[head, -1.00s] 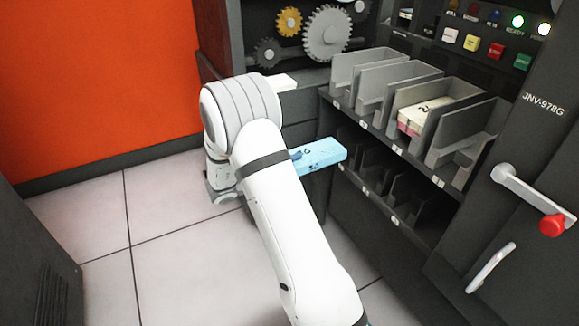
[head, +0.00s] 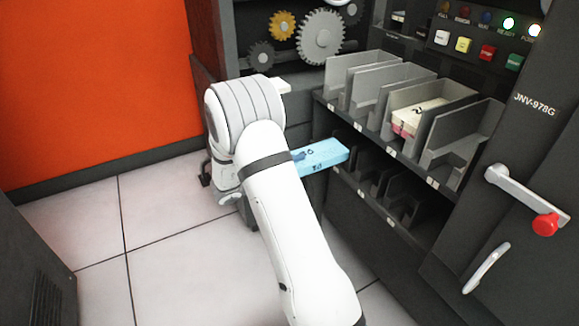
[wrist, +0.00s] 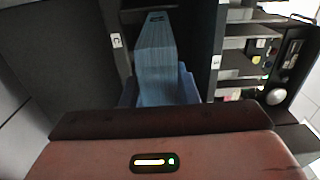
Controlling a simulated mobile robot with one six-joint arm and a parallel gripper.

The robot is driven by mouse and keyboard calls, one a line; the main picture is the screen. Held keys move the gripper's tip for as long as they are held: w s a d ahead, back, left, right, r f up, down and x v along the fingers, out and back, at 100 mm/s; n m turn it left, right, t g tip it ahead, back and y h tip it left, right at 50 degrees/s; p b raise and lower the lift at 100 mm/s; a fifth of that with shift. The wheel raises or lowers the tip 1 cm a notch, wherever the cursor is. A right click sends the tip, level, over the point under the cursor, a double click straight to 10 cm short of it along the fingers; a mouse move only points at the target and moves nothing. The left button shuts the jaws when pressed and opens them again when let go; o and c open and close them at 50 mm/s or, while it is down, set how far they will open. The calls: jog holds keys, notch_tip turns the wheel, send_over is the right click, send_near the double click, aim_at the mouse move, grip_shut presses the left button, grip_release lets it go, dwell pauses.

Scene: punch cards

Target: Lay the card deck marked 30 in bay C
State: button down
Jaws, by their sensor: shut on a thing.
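The blue card deck marked 30 (head: 324,156) sticks out to the right from behind my arm, near the front of the lower shelf. In the wrist view the deck (wrist: 162,55) points away from me between dark uprights. My gripper (wrist: 160,92) is shut on its near end; in the head view my arm hides the gripper. A label reading C (wrist: 117,40) is on the upright just left of the deck. The shelf labels are too small to read in the head view, so I cannot tell which bay there is C.
The upper shelf (head: 384,147) has grey bays; one holds a cream and pink deck (head: 416,115). Lower bays (head: 405,200) look dark and empty. A lever with a red knob (head: 545,224) juts out at the right. Gears (head: 321,37) stand behind. The tiled floor at left is clear.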

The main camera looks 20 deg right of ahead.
aim_at(330, 152)
jog(key=shift+w+d, duration=0.25)
jog(key=shift+d, duration=2.95)
jog(key=shift+w+d, duration=0.3)
jog(key=shift+d, duration=2.95)
jog(key=shift+w+d, duration=0.25)
jog(key=shift+d, duration=2.95)
jog(key=shift+f, duration=0.15)
jog(key=c, duration=1)
grip_release()
jog(key=shift+c, duration=0.2)
jog(key=shift+a, duration=0.1)
jog(key=a+p, duration=0.1)
jog(key=a, duration=0.3)
jog(key=a+p, duration=0.1)
jog(key=a, duration=0.2)
jog(key=shift+s+p, duration=0.25)
jog(key=shift+p, duration=0.1)
jog(key=shift+a, duration=0.3)
